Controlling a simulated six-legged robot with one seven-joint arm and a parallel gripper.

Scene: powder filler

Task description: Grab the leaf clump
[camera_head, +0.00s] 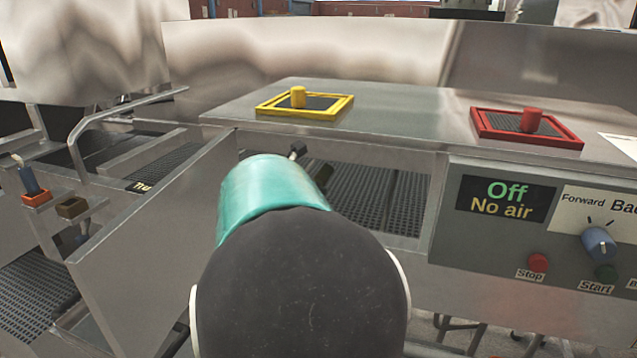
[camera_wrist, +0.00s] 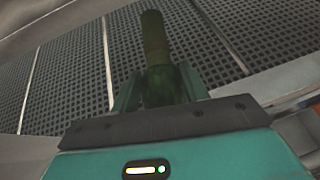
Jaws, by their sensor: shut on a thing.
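In the wrist view, my gripper (camera_wrist: 160,88) is shut on the leaf clump (camera_wrist: 155,42), a dark green, roughly cylindrical thing that sticks out past the fingers. Its lower part sits between the two green fingers. Behind it is a dark perforated grating; I cannot tell whether the clump touches it. In the head view, my teal and black arm reaches into the opening under the steel top and hides most of the gripper. The clump cannot be made out clearly there.
The steel top (camera_head: 400,118) carries a yellow-framed plate (camera_head: 328,108) and a red-framed plate (camera_head: 500,130) above the opening. A control panel (camera_head: 545,245) with a sign reading "Off No air" stands right. A metal side wall (camera_head: 150,250) and a bent handrail (camera_head: 100,115) are left.

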